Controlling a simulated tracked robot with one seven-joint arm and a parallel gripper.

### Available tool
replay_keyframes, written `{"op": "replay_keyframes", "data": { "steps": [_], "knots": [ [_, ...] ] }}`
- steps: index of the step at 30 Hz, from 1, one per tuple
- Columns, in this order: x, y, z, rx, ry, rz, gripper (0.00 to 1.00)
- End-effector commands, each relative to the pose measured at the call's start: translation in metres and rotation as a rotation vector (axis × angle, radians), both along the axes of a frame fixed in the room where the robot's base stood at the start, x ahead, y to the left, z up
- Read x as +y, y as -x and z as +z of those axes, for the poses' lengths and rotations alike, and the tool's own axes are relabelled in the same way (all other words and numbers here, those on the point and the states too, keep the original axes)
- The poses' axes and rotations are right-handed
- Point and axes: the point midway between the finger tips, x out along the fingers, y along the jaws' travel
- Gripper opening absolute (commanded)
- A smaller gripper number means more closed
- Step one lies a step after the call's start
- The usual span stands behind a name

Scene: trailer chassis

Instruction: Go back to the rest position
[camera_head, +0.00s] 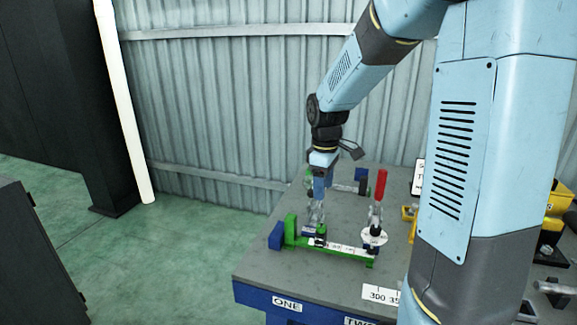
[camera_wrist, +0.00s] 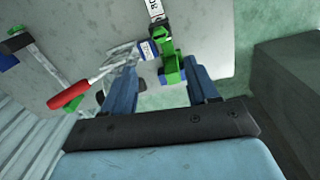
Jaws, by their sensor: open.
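My gripper (camera_head: 317,207) hangs pointing down over the grey table (camera_head: 270,262), above the left end of a green fixture (camera_head: 345,250). In the wrist view its two blue fingers (camera_wrist: 162,82) stand apart with nothing gripped. A green part of the fixture (camera_wrist: 172,68) shows between and beyond the fingertips; I cannot tell the gap to it. A blue block (camera_head: 276,236) sits at the fixture's left end.
A white sign (camera_head: 418,176) and yellow parts (camera_head: 409,213) lie to the right, partly hidden by my arm. A corrugated wall (camera_head: 230,100) rises behind the table. Green floor (camera_head: 160,245) is clear on the left.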

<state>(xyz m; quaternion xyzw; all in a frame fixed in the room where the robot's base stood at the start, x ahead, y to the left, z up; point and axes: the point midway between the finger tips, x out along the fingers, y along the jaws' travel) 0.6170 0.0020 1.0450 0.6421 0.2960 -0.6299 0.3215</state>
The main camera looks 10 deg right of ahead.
Motion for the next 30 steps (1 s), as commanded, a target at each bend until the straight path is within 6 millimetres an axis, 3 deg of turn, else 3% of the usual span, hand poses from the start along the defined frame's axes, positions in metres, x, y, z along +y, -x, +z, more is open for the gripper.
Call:
{"op": "replay_keyframes", "data": {
  "steps": [8, 18, 30],
  "knots": [
    [0.002, 0.026, 0.030, -0.063, 0.025, -0.108, 0.59],
    [0.004, 0.092, 0.084, -0.211, 0.014, -0.379, 0.59],
    [0.002, 0.175, 0.122, -0.372, -0.115, -0.685, 0.59]
  ]
}}
